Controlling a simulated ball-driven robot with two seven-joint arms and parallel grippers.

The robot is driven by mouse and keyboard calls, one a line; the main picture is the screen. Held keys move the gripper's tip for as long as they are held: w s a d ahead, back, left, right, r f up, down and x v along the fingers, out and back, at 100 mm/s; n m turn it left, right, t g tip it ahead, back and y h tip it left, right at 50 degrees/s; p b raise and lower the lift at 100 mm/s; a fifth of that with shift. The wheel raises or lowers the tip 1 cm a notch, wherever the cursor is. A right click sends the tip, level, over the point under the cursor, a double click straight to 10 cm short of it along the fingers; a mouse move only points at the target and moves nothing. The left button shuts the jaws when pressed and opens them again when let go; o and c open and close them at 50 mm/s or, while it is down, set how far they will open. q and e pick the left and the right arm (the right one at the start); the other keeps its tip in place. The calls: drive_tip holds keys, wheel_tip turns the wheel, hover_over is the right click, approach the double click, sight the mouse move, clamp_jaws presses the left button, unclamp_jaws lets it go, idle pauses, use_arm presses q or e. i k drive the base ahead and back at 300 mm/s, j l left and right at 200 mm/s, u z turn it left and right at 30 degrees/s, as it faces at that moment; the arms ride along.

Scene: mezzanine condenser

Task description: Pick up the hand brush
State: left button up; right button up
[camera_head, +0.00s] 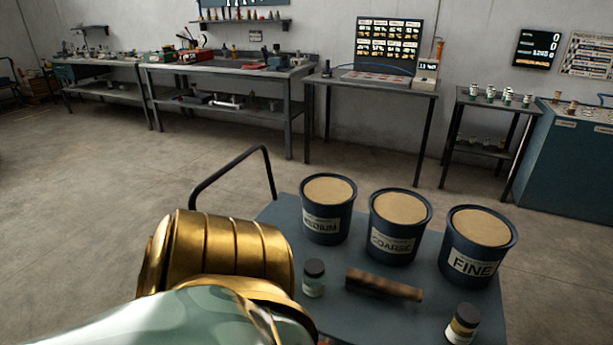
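A brown, elongated wooden thing, which looks like the hand brush (384,284), lies on the blue-grey cart top (345,318) in front of the tubs. Its bristles cannot be made out. My gold and pale green arm reaches in at the lower left, to the left of the brush and apart from it in the picture. It covers the left part of the cart. Neither of my grippers shows in the head view. Nothing is seen touching the brush.
Three dark tubs of tan material, medium (327,210), coarse (397,228) and fine (476,249), stand behind the brush. A small jar (314,278) stands left of it, another (462,325) right. The cart has a black handle (230,172). Benches line the wall.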

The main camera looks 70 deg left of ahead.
sight(372, 285)
drive_tip(key=u, duration=1.7)
